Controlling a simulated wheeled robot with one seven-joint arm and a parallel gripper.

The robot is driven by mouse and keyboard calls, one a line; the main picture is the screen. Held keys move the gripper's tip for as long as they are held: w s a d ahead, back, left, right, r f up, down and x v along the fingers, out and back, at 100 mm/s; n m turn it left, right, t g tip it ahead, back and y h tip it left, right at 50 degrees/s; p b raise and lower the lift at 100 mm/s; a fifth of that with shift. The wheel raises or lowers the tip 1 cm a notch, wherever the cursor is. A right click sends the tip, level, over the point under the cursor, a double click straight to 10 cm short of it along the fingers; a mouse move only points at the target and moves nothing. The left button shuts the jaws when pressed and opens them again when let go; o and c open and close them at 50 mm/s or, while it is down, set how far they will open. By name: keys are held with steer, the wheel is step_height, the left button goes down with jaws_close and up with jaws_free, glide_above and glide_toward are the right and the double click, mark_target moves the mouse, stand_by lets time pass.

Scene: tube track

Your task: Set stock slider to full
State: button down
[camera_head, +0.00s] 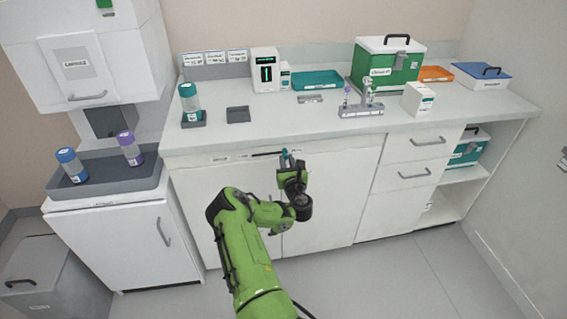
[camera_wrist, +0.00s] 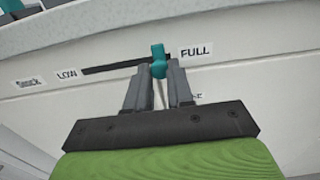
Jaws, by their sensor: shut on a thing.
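The stock slider is a teal knob (camera_wrist: 158,62) on a dark horizontal slot (camera_wrist: 110,66) in the counter's front edge. In the wrist view the knob stands at the slot's right end, beside the FULL label (camera_wrist: 196,51). The LOW label (camera_wrist: 67,75) is at the slot's left end. My gripper (camera_wrist: 157,75) is shut on the knob, one grey finger on each side. In the head view my gripper (camera_head: 290,165) reaches up to the counter front, and the teal knob (camera_head: 284,154) shows just above it.
The counter (camera_head: 225,136) carries a tube in a holder (camera_head: 190,97), a green box (camera_head: 388,68) and a small rack (camera_head: 361,110). Closed cabinet doors (camera_head: 335,200) lie below the slot. A tray with two tubes (camera_head: 90,196) is at left. The floor (camera_head: 400,270) in front is clear.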

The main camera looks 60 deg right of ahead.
steer(key=c, duration=1)
jaws_free()
steer(key=shift+s+d, duration=0.15)
steer(key=shift+s, duration=0.05)
steer(key=b+v, duration=0.7)
steer(key=v, duration=0.8)
steer(key=shift+s+a+b, duration=0.15)
steer(key=shift+a+b, duration=0.2)
steer(key=shift+a, duration=0.05)
steer(key=shift+r, duration=0.1)
